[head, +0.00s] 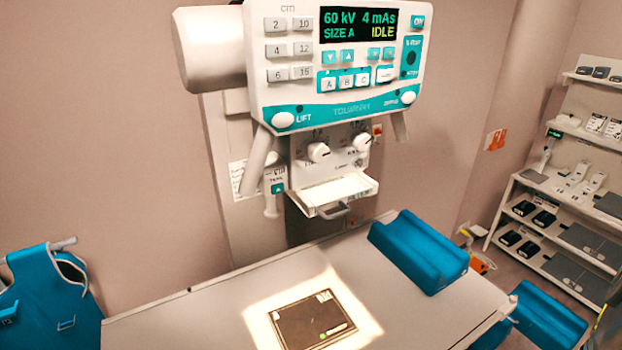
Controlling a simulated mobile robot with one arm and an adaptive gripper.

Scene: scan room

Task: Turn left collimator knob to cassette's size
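The left collimator knob (318,151) is a white knob on the front of the collimator box below the control panel. A second, right knob (361,142) sits beside it. Fine marks around both knobs are too small to read. The dark cassette (312,322) lies flat on the table, inside a bright light field (262,320) that is larger than it on the sides I can see. The control panel (340,60) reads 60 kV, 4 mAs, SIZE A, IDLE. My gripper is not in view.
The table (190,318) fills the lower middle. A blue padded block (418,250) lies on its far right side. A white tray with a handle (337,193) juts out below the knobs. A blue apron (50,295) hangs at left. Shelves (550,225) stand at right.

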